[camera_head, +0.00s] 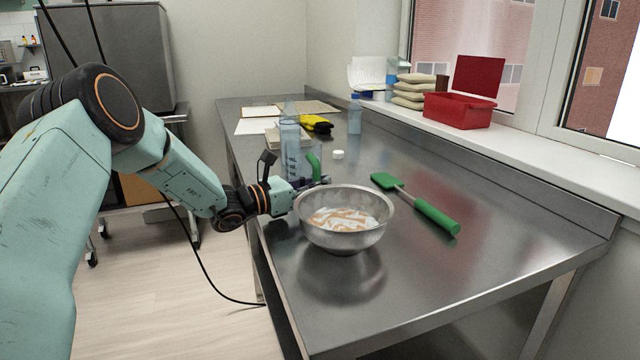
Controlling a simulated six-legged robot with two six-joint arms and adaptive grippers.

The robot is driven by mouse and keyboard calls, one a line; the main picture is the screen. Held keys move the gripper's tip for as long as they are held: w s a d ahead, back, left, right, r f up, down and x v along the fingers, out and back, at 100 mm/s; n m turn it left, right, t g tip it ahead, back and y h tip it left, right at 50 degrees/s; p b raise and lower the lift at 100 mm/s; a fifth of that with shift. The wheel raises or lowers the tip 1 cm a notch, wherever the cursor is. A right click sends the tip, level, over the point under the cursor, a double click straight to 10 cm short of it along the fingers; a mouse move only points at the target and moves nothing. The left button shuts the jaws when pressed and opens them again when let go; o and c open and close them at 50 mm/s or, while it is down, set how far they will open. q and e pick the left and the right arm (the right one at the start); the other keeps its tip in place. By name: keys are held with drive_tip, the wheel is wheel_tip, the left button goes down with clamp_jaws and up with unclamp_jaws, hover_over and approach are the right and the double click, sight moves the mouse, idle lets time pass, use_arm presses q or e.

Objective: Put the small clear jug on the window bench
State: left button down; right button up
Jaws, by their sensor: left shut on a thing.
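The small clear jug (290,146) with dark markings stands upright at the left side of the steel window bench (420,285), with a green handle (314,165) on its right side. My left gripper (312,184) comes in from the left and is shut on the jug, low by its handle. The fingers are small and partly hidden behind the bowl's rim. I cannot tell whether the jug's base touches the bench. My right gripper is not in view.
A steel bowl (343,240) with pale contents stands just in front of my left gripper. A green-handled spatula (437,216) lies to the right. A white cap (338,155), clear bottle (355,115) and yellow-black gloves (316,124) are farther back. The front right bench is clear.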

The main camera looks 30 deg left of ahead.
use_arm(q)
drive_tip(key=shift+f, duration=0.1)
drive_tip(key=c, duration=1.9)
unclamp_jaws()
drive_tip(key=shift+f, duration=0.1)
drive_tip(key=o, duration=0.3)
drive_tip(key=shift+o, duration=1.4)
drive_tip(key=shift+r+p, duration=0.3)
drive_tip(key=p+v, duration=0.3)
drive_tip(key=v, duration=0.7)
drive_tip(key=shift+s+a, duration=0.15)
drive_tip(key=shift+a, duration=0.1)
drive_tip(key=shift+s+a+f+p, duration=0.1)
drive_tip(key=shift+s+a+p, duration=0.2)
drive_tip(key=shift+s+p, duration=0.25)
drive_tip(key=shift+s, duration=0.1)
